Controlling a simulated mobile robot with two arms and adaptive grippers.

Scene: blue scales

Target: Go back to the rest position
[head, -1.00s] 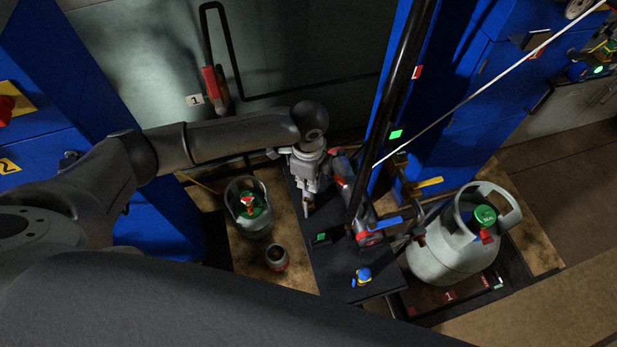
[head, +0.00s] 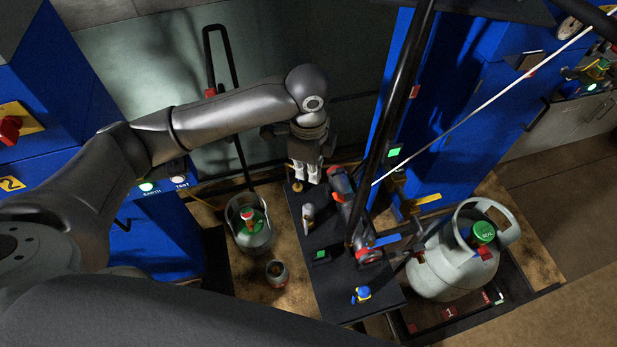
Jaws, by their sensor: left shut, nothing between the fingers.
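My left arm comes in from the left, and my left gripper (head: 304,178) hangs fingers down over the far end of the dark narrow table (head: 335,285). Its fingers are shut with nothing between them. A small grey upright piece (head: 308,214) stands on the table just below the gripper in the picture, apart from the fingers. A red and grey tool with a dark hose (head: 343,187) is close to the right of the gripper. My right gripper is not in view.
An open-topped grey cylinder (head: 243,237) and a small canister (head: 277,272) stand left of the table. A large grey gas cylinder (head: 438,267) stands on the right scale. Blue cabinets (head: 480,120) flank both sides.

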